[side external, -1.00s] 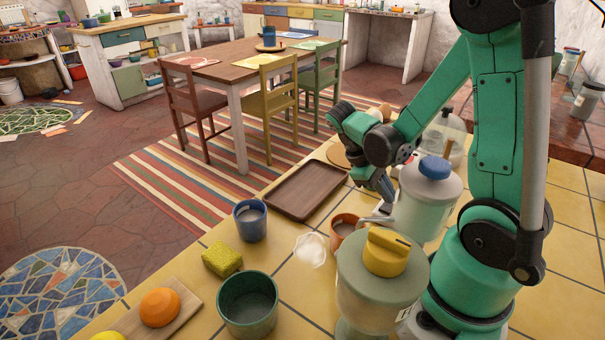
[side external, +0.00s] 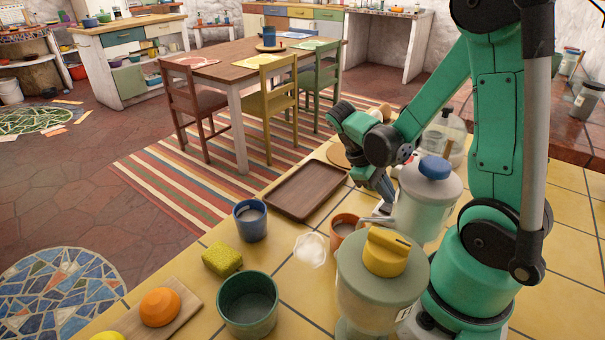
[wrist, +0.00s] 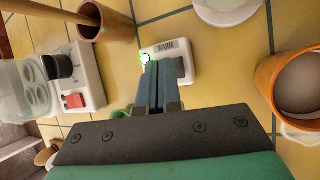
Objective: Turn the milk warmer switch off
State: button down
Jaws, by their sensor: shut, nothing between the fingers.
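The milk warmer switch is a white box (wrist: 187,50) marked WARM on the yellow tiles in the wrist view. I cannot tell whether the tips touch the rocker. In the side view my gripper (side external: 386,209) points down between the blue-knobbed jar and the orange cup, and the switch is hard to make out there.
An orange cup (wrist: 268,80) of pale liquid stands right of the switch. A second white box (wrist: 88,66) with a black knob and red switch sits left. A brown cylinder (wrist: 117,22) stands behind.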

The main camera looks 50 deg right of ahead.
aim_at(383, 205)
jog(key=shift+f, duration=0.15)
jog(key=shift+f, duration=0.3)
jog(key=shift+f, duration=0.25)
dwell(0.6)
jog(key=shift+r, duration=0.15)
jog(key=shift+r, duration=0.55)
jog(key=shift+r, duration=0.1)
jog(key=shift+d+r, duration=0.2)
jog(key=shift+r, duration=1)
jog(key=shift+d+r, duration=0.15)
jog(key=shift+r, duration=1.05)
jog(key=shift+w, duration=0.1)
